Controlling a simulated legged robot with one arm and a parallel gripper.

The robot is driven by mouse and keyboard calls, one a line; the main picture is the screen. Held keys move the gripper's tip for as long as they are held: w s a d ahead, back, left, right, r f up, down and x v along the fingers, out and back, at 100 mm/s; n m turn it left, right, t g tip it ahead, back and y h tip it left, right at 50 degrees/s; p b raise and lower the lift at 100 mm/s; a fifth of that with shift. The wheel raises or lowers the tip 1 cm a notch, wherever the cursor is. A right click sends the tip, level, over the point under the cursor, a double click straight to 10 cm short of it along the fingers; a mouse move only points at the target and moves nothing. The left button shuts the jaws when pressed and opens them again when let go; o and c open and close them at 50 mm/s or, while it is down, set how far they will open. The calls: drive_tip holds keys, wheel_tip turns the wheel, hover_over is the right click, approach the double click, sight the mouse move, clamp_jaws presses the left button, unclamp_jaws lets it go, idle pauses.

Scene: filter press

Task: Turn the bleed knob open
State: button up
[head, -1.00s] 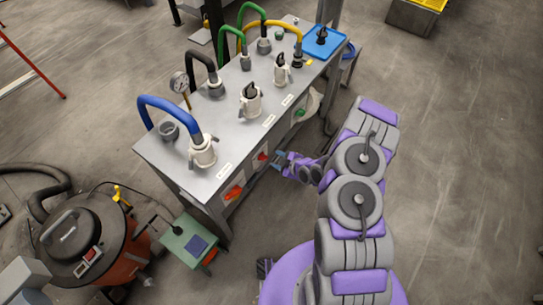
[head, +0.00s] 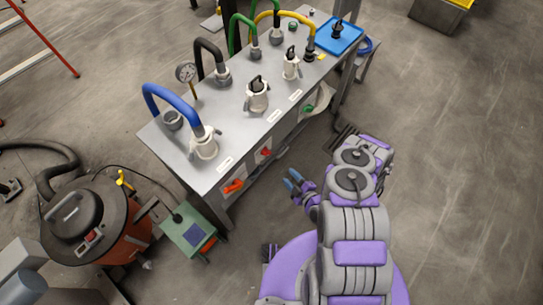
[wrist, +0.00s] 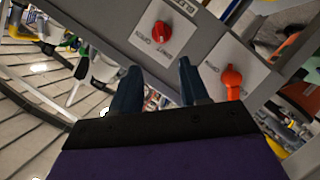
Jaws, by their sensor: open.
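The bleed knob is a round red knob (wrist: 162,32) on a pale plate with partly readable lettering in the wrist view. In the head view the red knob (head: 266,152) is on the front of the metal bench. My gripper (wrist: 158,70) is open and empty, its two dark blue fingers pointing towards the panel, with the knob beyond the gap between the tips. In the head view my gripper (head: 292,181) is apart from the bench front, to the right of the knob.
An orange lever (wrist: 232,80) is on a neighbouring plate; it also shows in the head view (head: 233,186). A green knob (head: 308,109) is farther along the bench (head: 190,150). An orange-black drum vacuum (head: 85,225) and green box (head: 188,232) stand left. Floor to the right is clear.

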sight(269, 155)
drive_tip(key=b+x, duration=0.7)
drive_tip(key=x, duration=0.7)
drive_tip(key=shift+a+f, duration=0.1)
drive_tip(key=shift+a, duration=0.1)
drive_tip(key=shift+b+x, duration=0.45)
drive_tip(key=shift+x, duration=0.35)
clamp_jaws()
